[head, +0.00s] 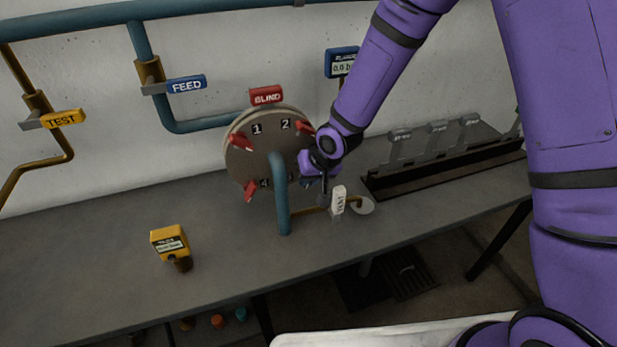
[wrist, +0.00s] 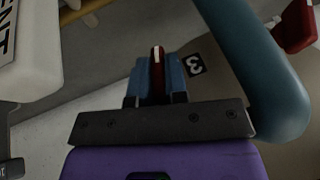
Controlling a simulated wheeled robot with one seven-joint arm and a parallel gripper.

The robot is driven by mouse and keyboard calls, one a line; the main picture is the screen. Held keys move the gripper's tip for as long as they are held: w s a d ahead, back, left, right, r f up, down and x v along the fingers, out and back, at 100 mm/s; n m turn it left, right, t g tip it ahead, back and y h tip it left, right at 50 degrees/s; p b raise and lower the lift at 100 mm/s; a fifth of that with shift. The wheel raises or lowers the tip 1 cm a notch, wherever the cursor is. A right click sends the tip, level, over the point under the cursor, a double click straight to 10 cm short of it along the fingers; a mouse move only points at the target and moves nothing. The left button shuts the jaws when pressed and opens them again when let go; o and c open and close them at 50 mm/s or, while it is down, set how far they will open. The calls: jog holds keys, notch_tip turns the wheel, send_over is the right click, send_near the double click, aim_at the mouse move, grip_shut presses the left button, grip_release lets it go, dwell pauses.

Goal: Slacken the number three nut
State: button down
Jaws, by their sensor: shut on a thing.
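The round grey cover (head: 262,150) stands upright on the bench by the wall, with numbers on its face and red nuts at its rim. Red nuts show by number one (head: 240,141), by number two (head: 303,129) and at the lower left (head: 250,190). My gripper (head: 308,181) is at the cover's lower right. In the wrist view its blue fingers (wrist: 156,80) are shut on the number three nut (wrist: 157,62), a red piece with a white stripe, beside the "3" label (wrist: 194,66). In the head view my gripper hides this nut.
A thick blue pipe (head: 280,200) rises in front of the cover, close to my gripper. A white vent tag (head: 338,198) stands just right. Grey levers (head: 437,140) line the right side. A yellow gauge (head: 169,241) stands on the bench front left. The left bench is mostly clear.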

jog(key=shift+n+t+h, duration=0.3)
jog(key=shift+h, duration=1.1)
jog(key=c, duration=1.1)
grip_release()
jog(key=shift+c, duration=0.2)
jog(key=shift+s+r, duration=0.25)
jog(key=shift+r, duration=0.35)
jog(key=s+d, duration=0.3)
jog(key=s, duration=0.8)
jog(key=shift+s, duration=0.35)
